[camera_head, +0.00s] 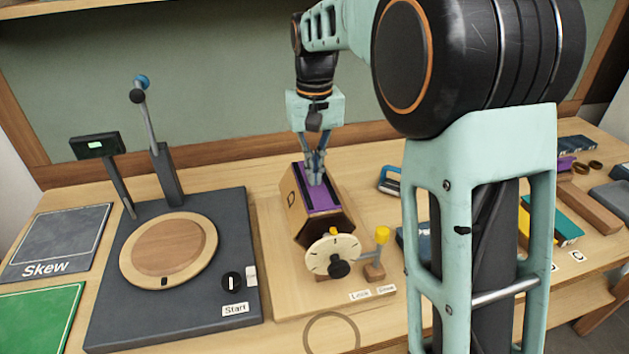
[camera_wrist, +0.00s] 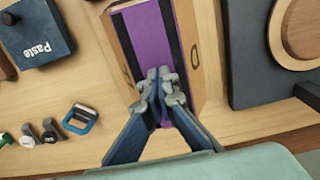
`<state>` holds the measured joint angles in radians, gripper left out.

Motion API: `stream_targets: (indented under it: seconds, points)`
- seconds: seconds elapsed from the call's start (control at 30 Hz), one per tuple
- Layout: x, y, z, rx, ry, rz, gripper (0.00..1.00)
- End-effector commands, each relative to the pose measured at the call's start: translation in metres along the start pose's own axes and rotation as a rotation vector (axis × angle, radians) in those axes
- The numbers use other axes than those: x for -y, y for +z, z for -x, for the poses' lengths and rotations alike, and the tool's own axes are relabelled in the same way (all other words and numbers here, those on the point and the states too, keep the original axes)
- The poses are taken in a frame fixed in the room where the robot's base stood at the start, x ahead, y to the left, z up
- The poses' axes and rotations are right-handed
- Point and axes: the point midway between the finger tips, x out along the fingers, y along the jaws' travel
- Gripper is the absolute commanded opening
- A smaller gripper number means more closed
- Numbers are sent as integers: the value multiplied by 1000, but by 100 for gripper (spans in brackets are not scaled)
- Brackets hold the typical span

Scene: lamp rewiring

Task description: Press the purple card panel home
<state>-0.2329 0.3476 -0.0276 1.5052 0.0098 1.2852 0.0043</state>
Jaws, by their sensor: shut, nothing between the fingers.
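The purple card panel (camera_head: 325,202) lies along the upper face of a cardboard-coloured, many-sided body between two dark strips. It also shows in the wrist view (camera_wrist: 147,35). The body (camera_head: 292,203) is mounted behind a pale dial (camera_head: 334,256) with a black knob. My gripper (camera_head: 316,180) points down with its fingertips together at the far part of the panel. In the wrist view the shut fingertips (camera_wrist: 160,82) overlap the panel and hide part of it. They appear at or very close to its surface; I cannot tell whether they touch.
Left is a dark machine (camera_head: 100,305) with a round wooden plate (camera_head: 168,250) and a tall lever (camera_head: 143,96). A yellow-topped peg (camera_head: 382,236) stands right of the dial. A blue "Paste" block (camera_wrist: 38,38) and small clips (camera_wrist: 80,118) lie nearby. My arm hides part of the right side.

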Motion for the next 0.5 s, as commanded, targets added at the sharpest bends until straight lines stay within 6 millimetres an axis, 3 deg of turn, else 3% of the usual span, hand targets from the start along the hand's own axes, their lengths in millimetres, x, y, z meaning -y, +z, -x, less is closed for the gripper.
stream_targets:
  seconds: [0.23, 0.5]
  points:
    - [0, 3, -4, 14, 0, 0, 0]
    - [0, 2, 19, 11, 0, 0, 0]
